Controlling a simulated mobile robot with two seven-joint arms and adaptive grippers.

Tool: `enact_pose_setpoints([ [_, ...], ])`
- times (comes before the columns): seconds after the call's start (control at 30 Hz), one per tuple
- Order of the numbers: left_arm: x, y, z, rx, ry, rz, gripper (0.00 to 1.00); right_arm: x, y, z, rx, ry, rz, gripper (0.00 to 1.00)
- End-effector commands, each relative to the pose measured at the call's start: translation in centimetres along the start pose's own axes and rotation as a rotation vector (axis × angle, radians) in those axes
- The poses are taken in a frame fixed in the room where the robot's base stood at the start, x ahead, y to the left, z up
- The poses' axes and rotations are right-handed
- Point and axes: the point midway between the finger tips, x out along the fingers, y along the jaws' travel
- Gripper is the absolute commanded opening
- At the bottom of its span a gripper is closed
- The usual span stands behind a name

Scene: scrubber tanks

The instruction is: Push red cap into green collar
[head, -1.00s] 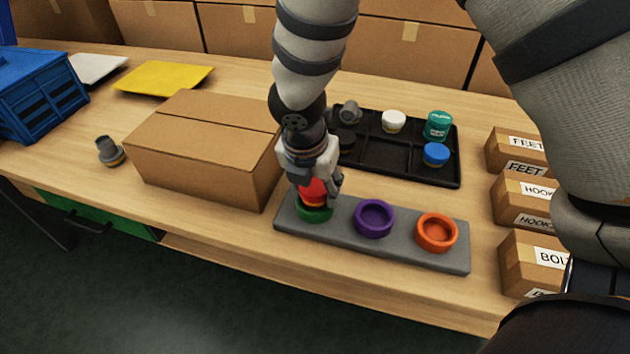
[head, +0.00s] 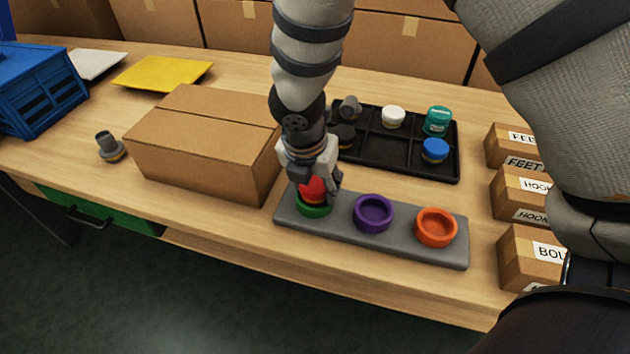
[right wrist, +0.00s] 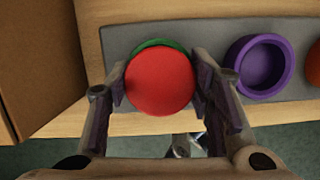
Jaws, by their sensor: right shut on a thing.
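The red cap (head: 312,189) is between the fingers of my right gripper (head: 316,190), which is shut on it. The cap is right over the green collar (head: 314,209), at the left end of a grey base plate (head: 340,229). In the right wrist view the red cap (right wrist: 160,82) covers most of the green collar (right wrist: 160,45), whose far rim shows behind it. How deep the cap sits in the collar is hidden. My left gripper is not in view.
The plate also bears a purple collar (head: 374,213) and an orange collar (head: 436,227). A cardboard box (head: 205,145) stands close on the left. A black tray (head: 400,165) with caps lies behind. Small labelled boxes (head: 525,260) stand at the right.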

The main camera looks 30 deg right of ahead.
Motion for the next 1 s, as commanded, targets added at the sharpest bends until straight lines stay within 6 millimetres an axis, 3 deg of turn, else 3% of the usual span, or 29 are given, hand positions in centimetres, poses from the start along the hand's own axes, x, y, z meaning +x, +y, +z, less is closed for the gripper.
enact_pose_setpoints([
  [0.63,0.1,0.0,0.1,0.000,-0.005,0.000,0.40,1.1,-0.1,-0.7,-0.004,0.013,-0.006,0.30],
  [0.77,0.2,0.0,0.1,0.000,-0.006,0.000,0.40,1.3,-0.1,-0.8,-0.004,0.015,-0.005,0.21],
  [0.93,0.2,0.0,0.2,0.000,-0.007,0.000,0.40,1.3,0.0,-0.9,-0.005,0.016,-0.004,0.21],
  [0.97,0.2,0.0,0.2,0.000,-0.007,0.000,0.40,1.3,0.0,-0.9,-0.005,0.017,-0.004,0.54],
  [1.0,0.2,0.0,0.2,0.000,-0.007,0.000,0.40,1.3,0.0,-0.9,-0.005,0.017,-0.004,0.63],
])
